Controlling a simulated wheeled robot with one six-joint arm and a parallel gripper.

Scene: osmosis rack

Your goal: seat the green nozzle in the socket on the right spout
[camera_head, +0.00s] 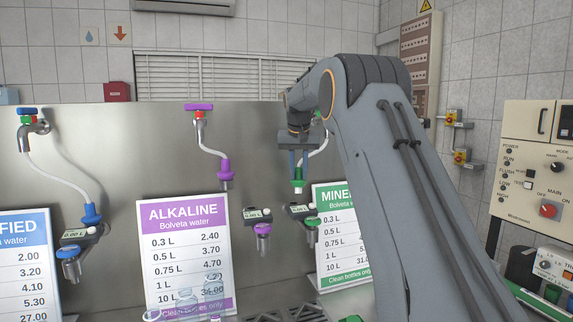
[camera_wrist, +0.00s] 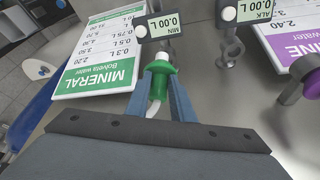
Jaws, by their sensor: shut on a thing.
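The green nozzle (camera_head: 298,187) is held between the blue fingers of my gripper (camera_head: 299,174), with its flared end pointing down. In the wrist view the nozzle (camera_wrist: 159,70) sits between the fingertips (camera_wrist: 158,88), and a white hose runs back from it. The right spout (camera_head: 312,233), with its green collar, is below and slightly right of the nozzle, apart from it in the head view. Its meter (camera_wrist: 166,24), marked MIN, shows in the wrist view. The socket opening cannot be made out.
The green mineral sign (camera_head: 336,230) stands close to the right spout. The alkaline sign (camera_head: 185,255), the purple nozzle (camera_head: 225,170) on its hose and the alkaline spout (camera_head: 263,240) are to the left. A steel panel (camera_head: 75,130) stands behind.

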